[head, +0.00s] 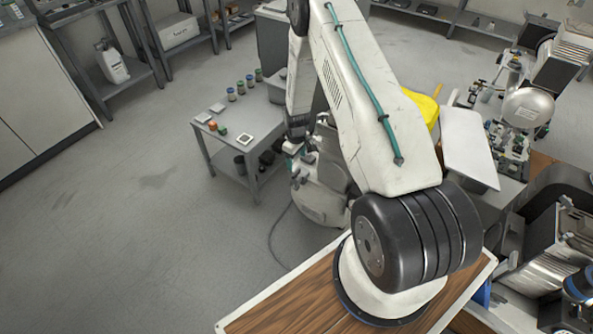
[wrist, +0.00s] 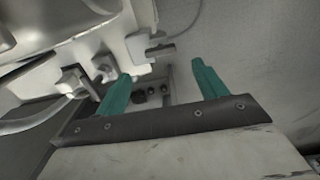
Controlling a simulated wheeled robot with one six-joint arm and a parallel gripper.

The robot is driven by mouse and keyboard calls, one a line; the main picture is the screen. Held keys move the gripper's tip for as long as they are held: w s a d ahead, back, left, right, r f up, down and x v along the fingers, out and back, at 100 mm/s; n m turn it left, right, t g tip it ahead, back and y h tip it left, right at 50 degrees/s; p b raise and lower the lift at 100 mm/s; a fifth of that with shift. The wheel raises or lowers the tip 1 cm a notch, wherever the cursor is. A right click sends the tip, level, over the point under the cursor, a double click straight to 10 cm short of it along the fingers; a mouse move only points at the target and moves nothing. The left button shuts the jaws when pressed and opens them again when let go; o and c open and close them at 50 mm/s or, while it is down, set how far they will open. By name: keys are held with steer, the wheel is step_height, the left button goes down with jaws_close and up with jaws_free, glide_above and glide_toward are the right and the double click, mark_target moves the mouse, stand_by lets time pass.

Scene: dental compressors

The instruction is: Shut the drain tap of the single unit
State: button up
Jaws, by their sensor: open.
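My gripper (wrist: 160,72) shows in the wrist view as two teal fingers, spread apart with nothing between them. Beyond the fingers is pale machinery with a pipe and small fittings. A short dark lever-like part (wrist: 160,52) sticks out beside a pale block, beyond the gap between the fingertips. I cannot tell for sure that it is the drain tap, nor how it is turned. Pale block-shaped fittings (wrist: 74,81) lie at the left. In the head view a pale rounded unit (head: 322,198) stands on the floor, partly behind my arm; my fingers are not clear there.
A low grey table (head: 232,150) with several small jars stands left of the unit. A cable (head: 272,245) lies on the floor. More compressor equipment (head: 528,108) stands at the right, by a white panel (head: 468,145). The floor at the left is clear.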

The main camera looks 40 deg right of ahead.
mark_target(296, 172)
step_height(296, 172, down, 8)
steer(key=shift+r, duration=0.2)
steer(key=c, duration=1)
